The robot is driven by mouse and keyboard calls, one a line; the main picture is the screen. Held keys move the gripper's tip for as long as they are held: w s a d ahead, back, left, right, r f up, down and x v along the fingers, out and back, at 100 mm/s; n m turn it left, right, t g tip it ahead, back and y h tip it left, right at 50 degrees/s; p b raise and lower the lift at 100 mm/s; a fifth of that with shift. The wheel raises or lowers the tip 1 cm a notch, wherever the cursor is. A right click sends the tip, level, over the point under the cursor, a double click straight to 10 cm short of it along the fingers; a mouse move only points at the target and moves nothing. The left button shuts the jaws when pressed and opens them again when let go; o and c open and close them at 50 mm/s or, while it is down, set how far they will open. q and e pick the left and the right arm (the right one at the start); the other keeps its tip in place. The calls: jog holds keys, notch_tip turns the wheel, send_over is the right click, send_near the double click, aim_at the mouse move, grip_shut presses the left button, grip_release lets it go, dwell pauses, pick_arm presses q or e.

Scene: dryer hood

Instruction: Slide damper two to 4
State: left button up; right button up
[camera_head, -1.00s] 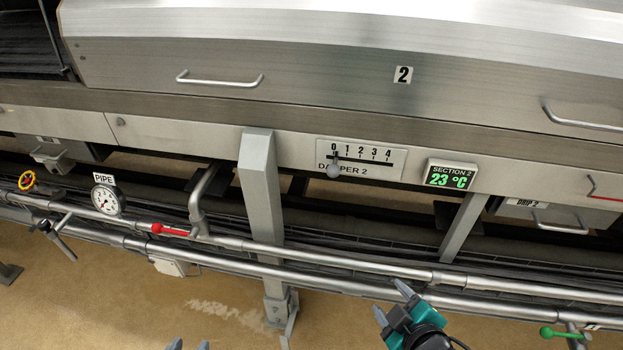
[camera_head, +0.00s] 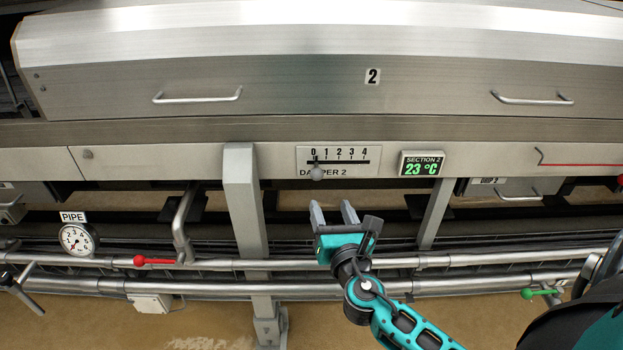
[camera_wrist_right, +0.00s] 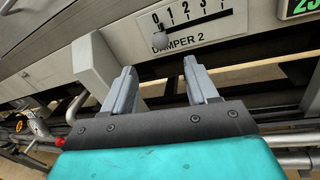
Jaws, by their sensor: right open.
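The damper 2 plate (camera_head: 362,157) is a pale panel with a scale from 0 to 4 over a dark horizontal slot. Its grey round knob (camera_head: 317,173) stands at the 0 end of the slot. In the right wrist view the plate (camera_wrist_right: 222,25) and knob (camera_wrist_right: 161,41) show beyond the fingers. My right gripper (camera_head: 333,212) is open and empty, a little below the knob and apart from it, fingers pointing up toward the plate. My left gripper is not in view.
A green temperature display (camera_head: 422,164) sits right of the plate. A grey post (camera_head: 243,205) stands left of the gripper. Steel pipes (camera_head: 230,265) run across below, with a red-handled valve (camera_head: 150,261) and a gauge (camera_head: 76,239). A drip drawer handle (camera_head: 517,196) is at right.

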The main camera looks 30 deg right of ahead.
aim_at(319, 178)
jog(key=x, duration=1.1)
jog(key=shift+w+f, duration=0.1)
jog(key=shift+w, duration=0.1)
jog(key=shift+c, duration=0.4)
grip_shut()
